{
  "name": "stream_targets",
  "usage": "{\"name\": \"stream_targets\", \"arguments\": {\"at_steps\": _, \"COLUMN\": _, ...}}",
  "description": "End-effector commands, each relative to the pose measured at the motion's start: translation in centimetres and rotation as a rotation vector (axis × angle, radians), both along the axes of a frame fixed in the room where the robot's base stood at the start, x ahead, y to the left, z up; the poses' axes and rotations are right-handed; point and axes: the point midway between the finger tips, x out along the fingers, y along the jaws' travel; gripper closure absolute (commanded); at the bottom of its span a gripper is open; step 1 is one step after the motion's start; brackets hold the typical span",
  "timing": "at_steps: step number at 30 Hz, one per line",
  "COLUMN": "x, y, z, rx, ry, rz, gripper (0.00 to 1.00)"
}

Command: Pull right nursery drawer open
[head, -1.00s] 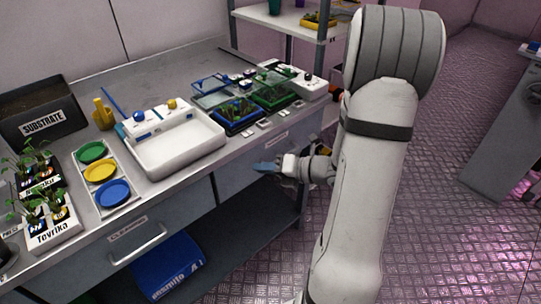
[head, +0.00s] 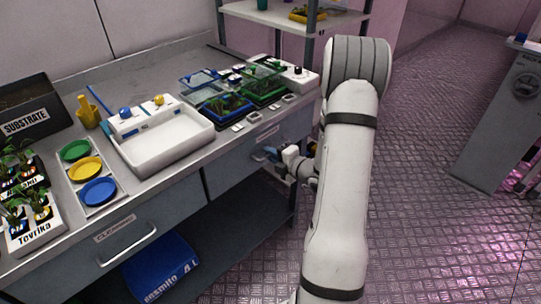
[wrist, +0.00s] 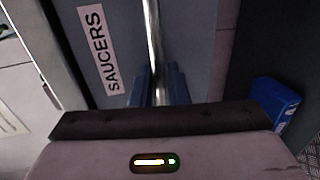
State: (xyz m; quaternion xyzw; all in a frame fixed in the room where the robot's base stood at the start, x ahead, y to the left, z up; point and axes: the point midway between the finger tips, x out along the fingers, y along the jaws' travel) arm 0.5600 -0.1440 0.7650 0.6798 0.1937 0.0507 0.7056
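The right nursery drawer (head: 232,166) is the right-hand grey front under the bench; it looks flush with the bench. In the wrist view its front (wrist: 112,20) carries a "SAUCERS" label (wrist: 98,50). Its metal bar handle (wrist: 153,35) runs down between the two blue fingers. My gripper (head: 272,155) is at this drawer's front in the head view. In the wrist view my gripper (wrist: 160,84) has its fingers close against both sides of the bar, shut on it. The lower part of the handle is hidden behind the gripper body.
The left drawer (head: 125,245) has its own bar handle and is closed. A blue bag (head: 165,270) lies on the shelf below. Trays, saucers and plants stand on the bench top (head: 150,193). The patterned floor (head: 420,200) right of my arm is clear.

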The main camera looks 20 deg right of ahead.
Motion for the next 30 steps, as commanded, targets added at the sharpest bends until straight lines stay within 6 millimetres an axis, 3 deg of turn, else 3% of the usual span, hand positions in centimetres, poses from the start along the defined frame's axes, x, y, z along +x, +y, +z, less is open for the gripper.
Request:
{"name": "stream_targets", "arguments": {"at_steps": 8, "x": 0.13, "y": 0.04, "z": -0.02, "rx": -0.001, "ry": 0.0, "rz": 0.0, "gripper": 0.86}}
{"name": "stream_targets", "arguments": {"at_steps": 13, "x": 0.12, "y": 0.02, "z": -0.01, "rx": -0.001, "ry": 0.0, "rz": 0.0, "gripper": 1.0}}
{"name": "stream_targets", "arguments": {"at_steps": 30, "x": -0.01, "y": -0.13, "z": -0.02, "rx": 0.0, "ry": 0.001, "rz": 0.0, "gripper": 1.0}}
